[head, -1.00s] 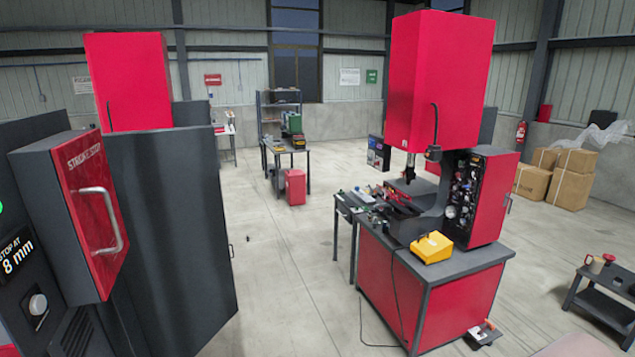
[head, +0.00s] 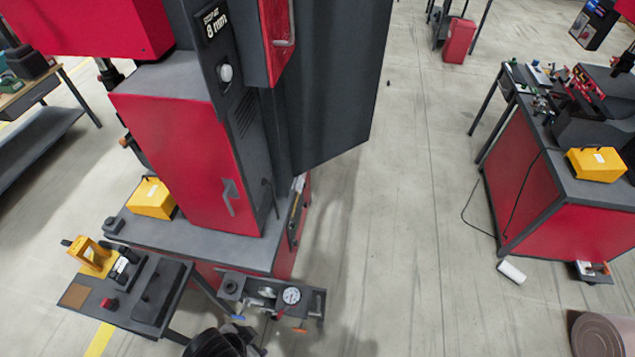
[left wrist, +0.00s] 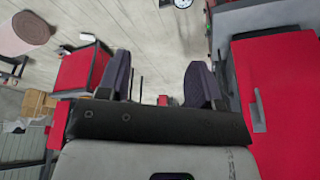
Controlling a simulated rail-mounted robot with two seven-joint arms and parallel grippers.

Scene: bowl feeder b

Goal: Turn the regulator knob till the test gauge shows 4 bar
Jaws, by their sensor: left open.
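The test gauge (head: 291,296) is a round white dial on a small dark fixture (head: 318,296) at the lower middle of the head view. Its needle is too small to read. A dark round knob (head: 230,286) sits at the fixture's left end; I cannot tell whether it is the regulator knob. In the left wrist view a white dial (left wrist: 183,3) shows at the top edge, ahead of my fingers. My left gripper (left wrist: 158,82) is open and empty, its two dark fingers wide apart and touching nothing. My right gripper is not in view.
A red and grey press cabinet (head: 185,155) stands behind the fixture, with a yellow box (head: 151,199) on its bench. A small dark table (head: 88,295) with a yellow hand press is at left. Another red bench (head: 540,195) is at right.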

